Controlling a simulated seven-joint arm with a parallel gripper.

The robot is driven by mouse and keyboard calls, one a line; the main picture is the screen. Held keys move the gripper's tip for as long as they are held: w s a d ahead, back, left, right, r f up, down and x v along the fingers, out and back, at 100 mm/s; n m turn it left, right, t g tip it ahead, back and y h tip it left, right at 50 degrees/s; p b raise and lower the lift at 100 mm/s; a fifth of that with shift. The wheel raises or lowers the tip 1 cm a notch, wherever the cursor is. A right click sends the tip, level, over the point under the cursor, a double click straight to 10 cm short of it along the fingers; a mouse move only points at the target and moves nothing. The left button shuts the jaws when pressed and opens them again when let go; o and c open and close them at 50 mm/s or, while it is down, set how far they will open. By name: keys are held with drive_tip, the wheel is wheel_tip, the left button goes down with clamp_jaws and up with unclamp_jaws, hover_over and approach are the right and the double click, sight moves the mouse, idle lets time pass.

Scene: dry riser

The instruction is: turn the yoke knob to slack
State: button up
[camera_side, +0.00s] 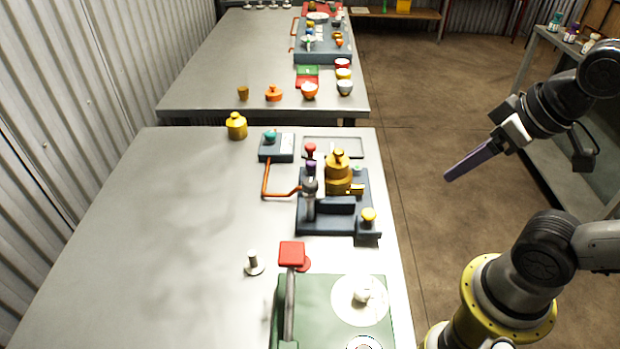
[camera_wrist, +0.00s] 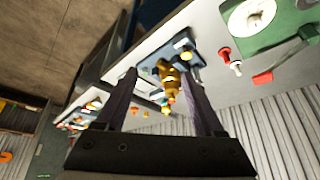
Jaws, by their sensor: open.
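A dark blue base (camera_side: 340,228) on the bench carries a brass-yellow valve-like body (camera_side: 338,178), a grey post with a purple top (camera_side: 311,188) and a yellow round knob (camera_side: 368,216) at its front right corner. I cannot tell which of these is the yoke knob. In the wrist view the brass body (camera_wrist: 171,78) and the yellow knob (camera_wrist: 186,56) show between and beside my fingers. My gripper (camera_side: 450,177) is open and empty, above the floor to the right of the bench, well apart from the base. Its two fingers (camera_wrist: 161,78) stand wide apart in the wrist view.
A green box (camera_side: 305,310) with a white dial (camera_side: 345,300) and a red-topped lever (camera_side: 291,255) stands nearer. A copper-coloured bent handle (camera_side: 270,192) juts left of the base. A yellow pot (camera_side: 236,126) stands behind. The bench's left side is bare.

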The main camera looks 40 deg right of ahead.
drive_tip(key=w+r+m+g, duration=0.1)
drive_tip(key=w+r+m, duration=0.3)
drive_tip(key=r+m, duration=0.25)
drive_tip(key=w+a+r+m+g, duration=0.2)
drive_tip(key=w+a+r, duration=0.15)
drive_tip(key=w, duration=0.35)
drive_tip(key=g, duration=0.3)
hover_over(310, 182)
wheel_tip(310, 182, down, 7)
wheel_tip(310, 182, down, 13)
drive_tip(key=shift+r, duration=0.1)
clamp_jaws()
